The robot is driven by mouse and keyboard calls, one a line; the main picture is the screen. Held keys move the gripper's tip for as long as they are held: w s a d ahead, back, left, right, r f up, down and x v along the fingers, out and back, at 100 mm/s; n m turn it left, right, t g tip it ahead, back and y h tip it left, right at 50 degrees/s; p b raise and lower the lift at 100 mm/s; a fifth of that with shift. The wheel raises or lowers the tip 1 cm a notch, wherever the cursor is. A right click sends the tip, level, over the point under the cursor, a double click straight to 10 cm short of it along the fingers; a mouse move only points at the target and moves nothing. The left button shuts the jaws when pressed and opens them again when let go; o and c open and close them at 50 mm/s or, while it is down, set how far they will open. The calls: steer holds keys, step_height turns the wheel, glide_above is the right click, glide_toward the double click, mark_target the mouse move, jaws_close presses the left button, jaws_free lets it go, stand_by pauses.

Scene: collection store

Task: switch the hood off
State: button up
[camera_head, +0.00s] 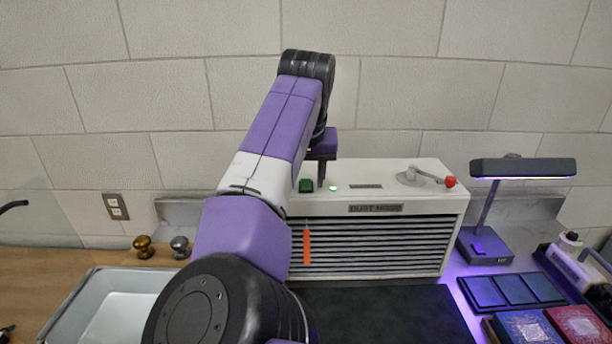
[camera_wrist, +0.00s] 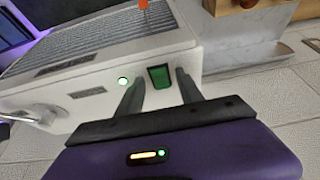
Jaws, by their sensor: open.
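The dust hood (camera_head: 374,238) is a white box with a louvred front and a dark name plate, against the back wall. On its top are a green switch (camera_head: 306,185), a lit green lamp (camera_head: 333,188) and a lever with a red knob (camera_head: 449,182). My gripper (camera_head: 320,187) points down over the top at the left, beside the green switch. In the wrist view the jaws (camera_wrist: 158,82) are open and empty, with the green switch (camera_wrist: 159,77) showing between the fingers. The lit lamp (camera_wrist: 122,81) lies just outside the left finger. Contact with the switch cannot be told.
An orange strip (camera_head: 307,246) hangs at the louvres. A dark mat (camera_head: 385,315) lies in front. A UV lamp (camera_head: 485,250) and books (camera_head: 525,328) stand right. A metal basin (camera_head: 75,300) and two knobs (camera_head: 143,243) are left.

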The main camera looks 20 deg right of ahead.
jaws_close()
steer(key=shift+w+r+p, duration=0.1)
steer(key=shift+r+p, duration=0.3)
steer(key=shift+p, duration=0.45)
steer(key=shift+w+d+r+g+p, duration=0.15)
steer(key=shift+g+p, duration=0.25)
steer(key=shift+p, duration=0.8)
steer(key=g+p, duration=0.1)
steer(key=p, duration=0.2)
steer(key=shift+w+y, duration=0.2)
steer(key=shift+y, duration=0.1)
steer(key=shift+g+p, duration=0.4)
steer(key=shift+p, duration=0.15)
steer(key=shift+f, duration=0.2)
